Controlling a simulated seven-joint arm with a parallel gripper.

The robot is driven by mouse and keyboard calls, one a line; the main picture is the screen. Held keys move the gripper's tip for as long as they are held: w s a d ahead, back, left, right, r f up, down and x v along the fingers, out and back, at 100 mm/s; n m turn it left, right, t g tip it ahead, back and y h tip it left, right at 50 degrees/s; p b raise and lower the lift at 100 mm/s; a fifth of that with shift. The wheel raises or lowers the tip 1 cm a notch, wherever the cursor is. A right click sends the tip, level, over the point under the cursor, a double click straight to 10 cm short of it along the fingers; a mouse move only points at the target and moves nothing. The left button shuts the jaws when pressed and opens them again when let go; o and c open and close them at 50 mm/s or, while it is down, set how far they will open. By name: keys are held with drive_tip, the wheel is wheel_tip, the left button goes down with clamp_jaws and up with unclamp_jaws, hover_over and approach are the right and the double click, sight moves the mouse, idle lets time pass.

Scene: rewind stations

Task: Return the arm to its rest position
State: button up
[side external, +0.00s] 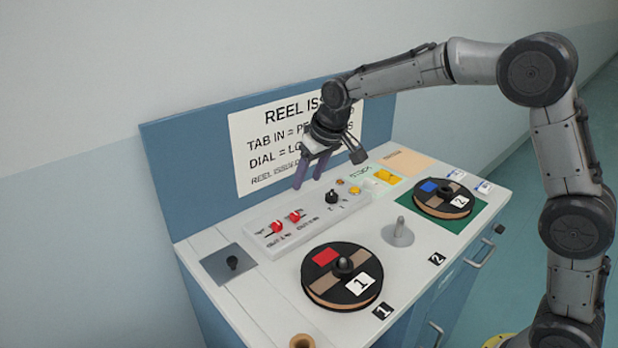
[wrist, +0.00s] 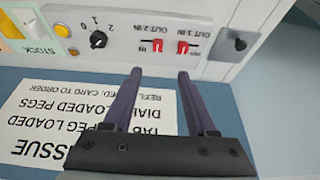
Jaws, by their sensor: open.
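My gripper (side external: 313,168) hangs above the back of the station's control panel, in front of the instruction sign. Its two dark fingers are apart with nothing between them. In the wrist view my gripper (wrist: 160,75) also shows open and empty, its fingertips pointing toward the panel and clear of the red switches. My arm reaches in from the right and bends down to the gripper.
The bench (side external: 237,290) carries a reel marked 1 (side external: 322,290), a reel marked 2 (side external: 430,210) on a green mat, and a bare grey peg (side external: 400,230). Two red switches (side external: 277,227), a black dial (side external: 332,197) and a sign (side external: 250,160) stand close to my gripper.

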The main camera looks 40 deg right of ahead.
drive_tip(key=s+d+r+t, duration=0.2)
drive_tip(key=s+d+r, duration=0.1)
drive_tip(key=s+r, duration=1.1)
drive_tip(key=s+f, duration=0.5)
drive_tip(key=s, duration=0.5)
drive_tip(key=s+f+g, duration=0.1)
drive_tip(key=s+f, duration=0.4)
drive_tip(key=s, duration=0.6)
drive_tip(key=shift+s+d+f, duration=0.25)
drive_tip(key=shift+d+f, duration=0.05)
drive_tip(key=shift+f, duration=0.05)
drive_tip(key=shift+o, duration=0.3)
idle(1.8)
